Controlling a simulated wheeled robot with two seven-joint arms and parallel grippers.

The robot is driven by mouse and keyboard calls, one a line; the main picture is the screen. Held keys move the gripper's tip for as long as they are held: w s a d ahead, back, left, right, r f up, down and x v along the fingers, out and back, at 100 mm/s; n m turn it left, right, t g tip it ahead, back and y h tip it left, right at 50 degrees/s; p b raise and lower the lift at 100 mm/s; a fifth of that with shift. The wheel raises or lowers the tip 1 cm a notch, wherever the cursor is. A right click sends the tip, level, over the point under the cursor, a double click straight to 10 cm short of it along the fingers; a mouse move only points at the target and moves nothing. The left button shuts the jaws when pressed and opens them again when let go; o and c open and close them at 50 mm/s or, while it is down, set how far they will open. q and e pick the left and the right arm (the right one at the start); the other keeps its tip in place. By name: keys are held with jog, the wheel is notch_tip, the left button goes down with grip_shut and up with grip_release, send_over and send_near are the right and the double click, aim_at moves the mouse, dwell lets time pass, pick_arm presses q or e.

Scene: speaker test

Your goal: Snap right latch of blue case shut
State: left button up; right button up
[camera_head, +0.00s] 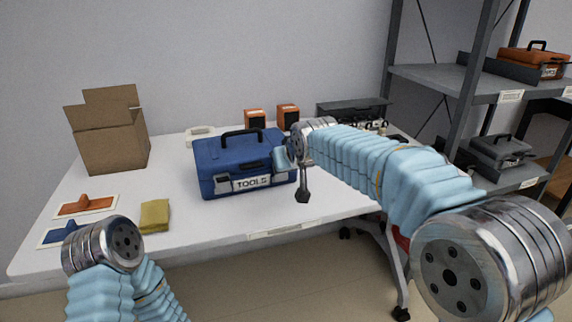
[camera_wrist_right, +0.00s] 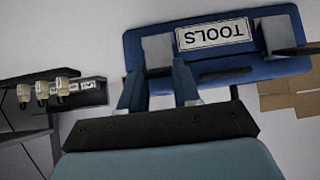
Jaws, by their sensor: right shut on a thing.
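The blue case (camera_head: 232,160) stands upright on the white table, lid down, with a white TOOLS label (camera_head: 251,183) on its front. It appears upside down in the right wrist view (camera_wrist_right: 215,63). My right gripper (camera_wrist_right: 160,75) is at the right part of the case's front, its two fingers on either side of the grey right latch (camera_wrist_right: 158,48) and shut on it. Whether the latch is fully seated cannot be told. The left latch (camera_wrist_right: 277,34) is free. My left gripper is not in view; only part of my left arm shows.
A cardboard box (camera_head: 113,140), a yellow cloth (camera_head: 155,216) and two tool cards, orange (camera_head: 87,206) and blue (camera_head: 63,234), lie to the left. Orange boxes (camera_head: 288,115) and a dark rack (camera_head: 352,110) stand behind. A grey shelf (camera_head: 435,78) rises at right.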

jog(key=o, duration=1.1)
jog(key=shift+c, duration=0.2)
jog(key=b+v, duration=0.1)
jog(key=v, duration=1.2)
jog(key=shift+s+r+b, duration=0.25)
jog(key=shift+r+b, duration=0.05)
jog(key=shift+d, duration=0.1)
